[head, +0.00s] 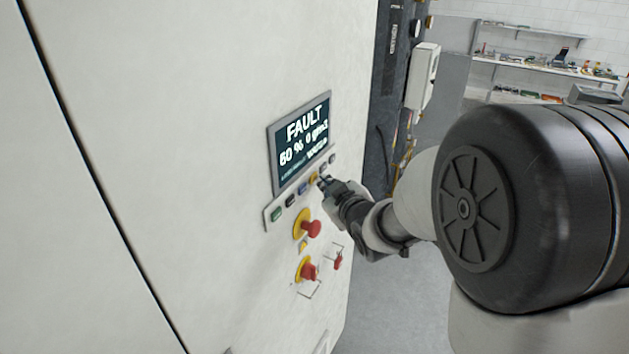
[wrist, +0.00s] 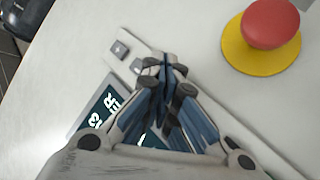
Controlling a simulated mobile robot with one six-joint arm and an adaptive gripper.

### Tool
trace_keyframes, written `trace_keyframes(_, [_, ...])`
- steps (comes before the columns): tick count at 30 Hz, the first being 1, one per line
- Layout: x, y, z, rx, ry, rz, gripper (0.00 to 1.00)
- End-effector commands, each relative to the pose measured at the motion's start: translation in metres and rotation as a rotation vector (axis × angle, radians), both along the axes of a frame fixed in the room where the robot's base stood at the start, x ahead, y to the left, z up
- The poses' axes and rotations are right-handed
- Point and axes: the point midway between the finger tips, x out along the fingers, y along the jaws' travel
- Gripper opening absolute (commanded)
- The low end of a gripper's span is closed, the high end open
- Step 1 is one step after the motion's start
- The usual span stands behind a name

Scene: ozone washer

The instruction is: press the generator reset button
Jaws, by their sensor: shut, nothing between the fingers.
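A row of small buttons sits on a strip below the screen (head: 302,142) on the white cabinet. The screen reads FAULT, with 60 % and 0 g/m3 below. On the strip I see a green button (head: 276,214), a dark one (head: 290,200), a blue one (head: 303,189), a yellow one (head: 313,178) and grey ones toward the right end. Their labels are too small to read. My gripper (head: 324,181) is shut and empty, its tips at the strip close to the yellow button. In the wrist view its fingers (wrist: 168,72) cover part of the strip; I cannot tell whether they touch a button.
A red mushroom button (head: 311,228) on a yellow base is below the strip; it also shows in the wrist view (wrist: 270,22). A red and yellow rotary switch (head: 308,270) and a small red handle (head: 338,261) are lower. Shelves (head: 550,68) stand far behind.

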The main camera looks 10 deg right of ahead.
Motion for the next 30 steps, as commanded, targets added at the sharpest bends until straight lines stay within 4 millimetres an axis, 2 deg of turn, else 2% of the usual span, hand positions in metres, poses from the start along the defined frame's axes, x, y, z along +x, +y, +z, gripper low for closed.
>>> trace_keyframes(30, [0.005,0.0067,0.0009,0.0,-0.002,0.0,0.0])
